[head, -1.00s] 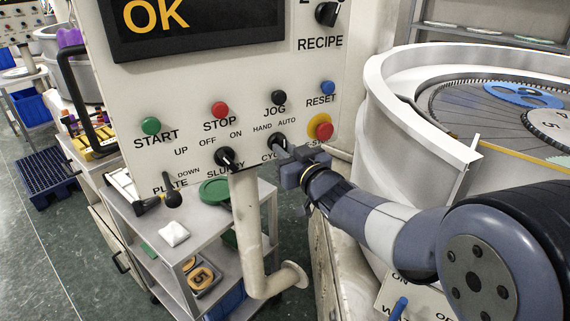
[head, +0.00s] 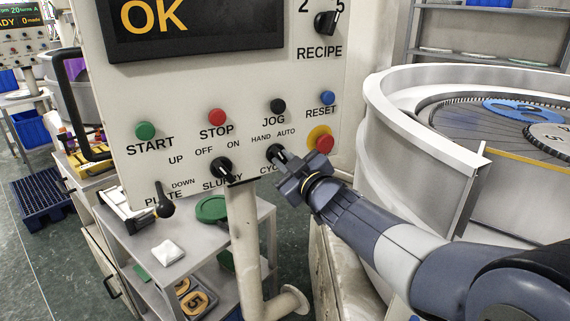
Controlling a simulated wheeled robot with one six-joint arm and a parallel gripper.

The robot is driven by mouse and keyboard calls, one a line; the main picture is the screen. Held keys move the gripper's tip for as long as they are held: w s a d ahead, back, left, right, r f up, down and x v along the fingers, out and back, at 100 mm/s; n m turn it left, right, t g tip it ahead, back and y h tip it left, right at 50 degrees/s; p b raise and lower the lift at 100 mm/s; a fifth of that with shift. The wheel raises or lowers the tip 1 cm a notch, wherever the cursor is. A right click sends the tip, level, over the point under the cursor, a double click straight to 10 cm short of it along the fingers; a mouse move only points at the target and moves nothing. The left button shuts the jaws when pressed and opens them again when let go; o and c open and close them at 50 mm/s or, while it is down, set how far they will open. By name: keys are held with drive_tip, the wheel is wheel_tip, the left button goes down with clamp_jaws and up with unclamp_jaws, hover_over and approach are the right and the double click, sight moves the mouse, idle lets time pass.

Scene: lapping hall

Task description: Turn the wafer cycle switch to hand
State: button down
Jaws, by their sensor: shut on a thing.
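The cycle switch (head: 273,152) is a black knob on the white panel (head: 183,95), below the black JOG button. Its HAND label is up and to the left and its AUTO label up and to the right; the CYCLE lettering below is partly covered. My gripper (head: 284,161) reaches the knob from the lower right, its jaws shut on it. The jaws hide part of the knob, and I cannot tell which label it points to.
The slurry switch (head: 222,168) is just left, and the red stop knob (head: 324,144) on a yellow disc is close on the right. The plate lever (head: 164,207) and a bent pipe (head: 247,240) are lower left. A large round machine (head: 420,135) stands right.

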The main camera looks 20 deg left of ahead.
drive_tip(key=c, duration=1.4)
unclamp_jaws()
drive_tip(key=v, duration=1)
drive_tip(key=shift+s+d, duration=0.25)
drive_tip(key=shift+d, duration=0.05)
drive_tip(key=x, duration=1)
drive_tip(key=shift+w+a, duration=0.25)
drive_tip(key=shift+a, duration=0.1)
